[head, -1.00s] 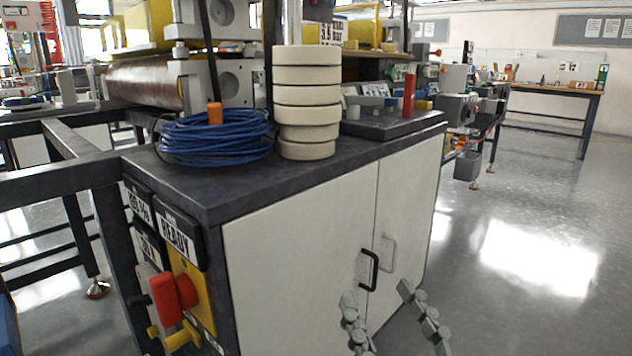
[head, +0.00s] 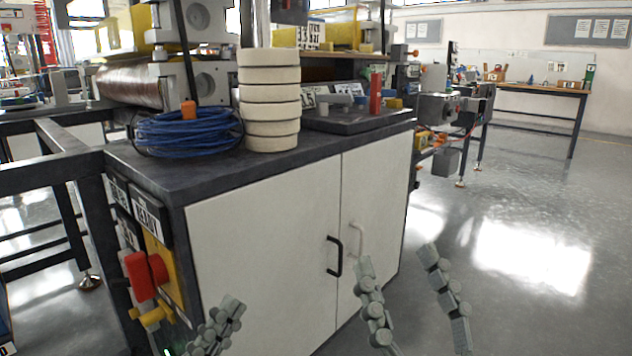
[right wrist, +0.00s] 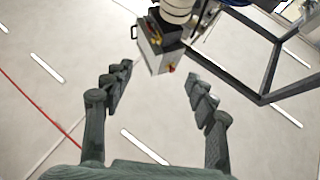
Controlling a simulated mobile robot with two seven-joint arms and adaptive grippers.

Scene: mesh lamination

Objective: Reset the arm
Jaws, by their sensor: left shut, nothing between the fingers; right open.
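My left gripper (head: 234,305) is low in the head view, in front of the white cabinet doors (head: 265,245). Its fingers are together and nothing shows between them. My right gripper (head: 397,256) is to the right, in front of the cabinet's right end and the floor. Its two fingers are spread with nothing between them. It also shows open and empty in the right wrist view (right wrist: 160,73). Both arms are mostly out of the head view.
The dark worktop (head: 190,172) holds a blue cable coil (head: 185,135), a stack of cream rolls (head: 270,100) and a dark tray (head: 350,122). A red knob (head: 140,276) juts from the cabinet's left side. Clear floor (head: 530,220) lies to the right.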

